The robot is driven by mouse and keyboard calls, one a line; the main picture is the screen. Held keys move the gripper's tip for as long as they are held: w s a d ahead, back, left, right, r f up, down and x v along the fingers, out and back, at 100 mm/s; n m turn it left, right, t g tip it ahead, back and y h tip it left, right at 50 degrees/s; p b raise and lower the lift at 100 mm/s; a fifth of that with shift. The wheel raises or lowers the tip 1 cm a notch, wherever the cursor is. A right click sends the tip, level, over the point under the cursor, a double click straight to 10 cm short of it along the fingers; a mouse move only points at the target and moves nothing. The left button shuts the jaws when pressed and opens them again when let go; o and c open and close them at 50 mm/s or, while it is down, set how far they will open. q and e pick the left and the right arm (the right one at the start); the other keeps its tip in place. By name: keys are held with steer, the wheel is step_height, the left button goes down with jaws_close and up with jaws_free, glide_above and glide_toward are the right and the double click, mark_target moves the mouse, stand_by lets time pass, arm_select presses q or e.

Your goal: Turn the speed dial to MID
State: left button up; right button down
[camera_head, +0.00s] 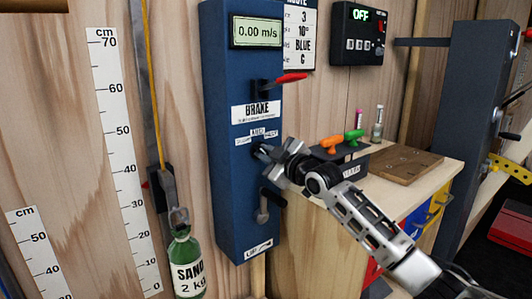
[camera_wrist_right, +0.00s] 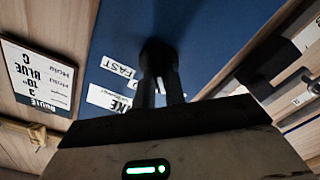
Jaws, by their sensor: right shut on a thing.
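The speed dial (camera_wrist_right: 157,52) is a dark round knob on the front of the tall blue box (camera_head: 230,190). White labels sit around it: a MID label (camera_head: 258,132) above, and a FAST label (camera_wrist_right: 117,66) in the right wrist view. My right gripper (camera_head: 262,152) is at the dial, its fingers (camera_wrist_right: 160,92) shut on it. The gripper covers most of the dial in the head view, so I cannot tell which label it points to. My left gripper is not in view.
Above the dial are a red-handled brake lever (camera_head: 290,78) and a display (camera_head: 257,32) reading 0.00 m/s. A crank handle (camera_head: 268,205) is below. A green sand bottle (camera_head: 187,262) hangs to the left. A wooden bench (camera_head: 440,170) with tools stands to the right.

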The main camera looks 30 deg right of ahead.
steer(key=shift+r+m+p, duration=0.2)
steer(key=shift+m+p, duration=0.7)
steer(key=shift+d+m+p, duration=0.1)
steer(key=shift+m+p, duration=0.55)
steer(key=shift+m, duration=0.15)
arm_select(q)
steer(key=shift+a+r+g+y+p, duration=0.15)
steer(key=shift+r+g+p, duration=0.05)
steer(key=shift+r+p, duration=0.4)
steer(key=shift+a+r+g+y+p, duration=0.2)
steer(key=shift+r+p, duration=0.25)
steer(key=shift+p, duration=0.2)
arm_select(e)
steer(key=shift+d+f+m, duration=0.1)
steer(key=shift+m, duration=2.3)
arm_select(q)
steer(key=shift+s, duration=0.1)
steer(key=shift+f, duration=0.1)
arm_select(e)
steer(key=c, duration=1.5)
jaws_free()
steer(key=shift+o, duration=0.2)
